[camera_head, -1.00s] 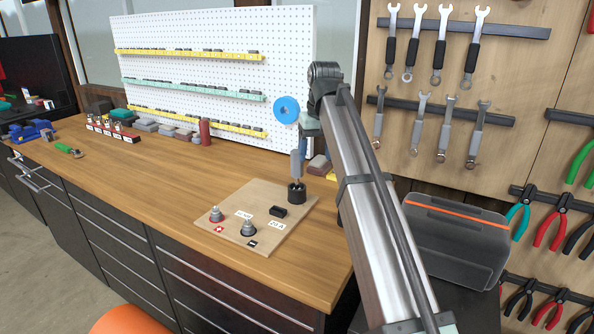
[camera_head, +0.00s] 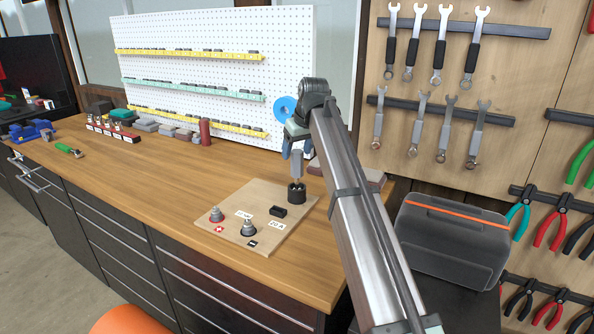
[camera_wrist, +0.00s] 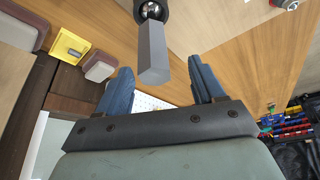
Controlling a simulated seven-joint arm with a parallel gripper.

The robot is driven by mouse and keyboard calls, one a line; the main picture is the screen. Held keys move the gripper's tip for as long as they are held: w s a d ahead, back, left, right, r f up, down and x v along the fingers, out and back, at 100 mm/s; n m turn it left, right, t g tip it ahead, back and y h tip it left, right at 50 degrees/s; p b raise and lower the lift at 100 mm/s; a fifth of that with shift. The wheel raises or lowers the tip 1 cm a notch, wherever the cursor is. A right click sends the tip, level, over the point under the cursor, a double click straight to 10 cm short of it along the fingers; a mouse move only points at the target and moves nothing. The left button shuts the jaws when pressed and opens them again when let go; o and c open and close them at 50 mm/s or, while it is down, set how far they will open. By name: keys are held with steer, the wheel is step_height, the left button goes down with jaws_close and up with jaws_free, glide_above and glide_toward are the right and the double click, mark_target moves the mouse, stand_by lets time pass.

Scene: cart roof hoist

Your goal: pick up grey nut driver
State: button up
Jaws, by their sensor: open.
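The grey nut driver (camera_head: 297,168) stands upright in a black round holder (camera_head: 297,193) at the back right corner of a wooden board. In the wrist view its grey handle (camera_wrist: 152,52) points toward the camera and lies between and just beyond my blue fingers, with the dark holder behind it. My gripper (camera_head: 297,150) is open and empty, right at the top of the nut driver in the head view. In the wrist view the gripper (camera_wrist: 162,85) shows a finger on each side of the handle, with gaps on both sides.
The wooden board (camera_head: 240,205) also bears two grey knobs with red and black marks and a black block (camera_head: 278,211). A red cylinder (camera_head: 205,132) stands near the pegboard (camera_head: 220,70). A dark case (camera_head: 450,240) stands to the right. The bench's middle is clear.

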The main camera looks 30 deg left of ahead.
mark_target(295, 163)
steer(key=shift+w+d+x, duration=0.1)
steer(key=shift+x, duration=1.5)
steer(key=shift+w+d+x, duration=0.1)
steer(key=shift+d+x, duration=0.05)
steer(key=shift+x, duration=1.4)
jaws_close()
